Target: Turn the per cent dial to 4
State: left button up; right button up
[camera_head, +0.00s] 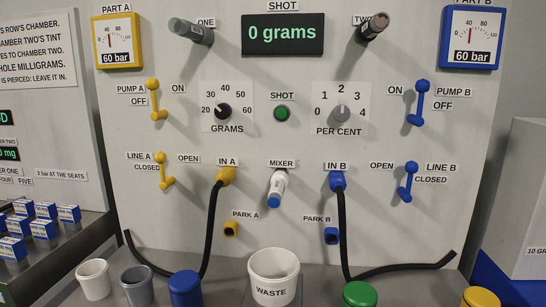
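The per cent dial (341,113) is a grey knob on a white plate, right of the middle of the panel. Its scale runs from 0 at the left, over 2 at the top, to 4 at the right. I cannot make out clearly which number the knob points to. Neither of my grippers shows in the head view, and nothing touches the dial.
The black grams dial (222,111) and green shot button (282,113) are left of it. The shot display (283,34) reads 0 grams. The blue pump B lever (420,103) is to the right. Black hoses hang below; a waste cup (274,268) stands in front.

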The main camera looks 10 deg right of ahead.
aim_at(341, 114)
jog(key=k, duration=1.3)
jog(key=u, duration=0.7)
jog(key=i, duration=1.55)
jog(key=z, duration=0.7)
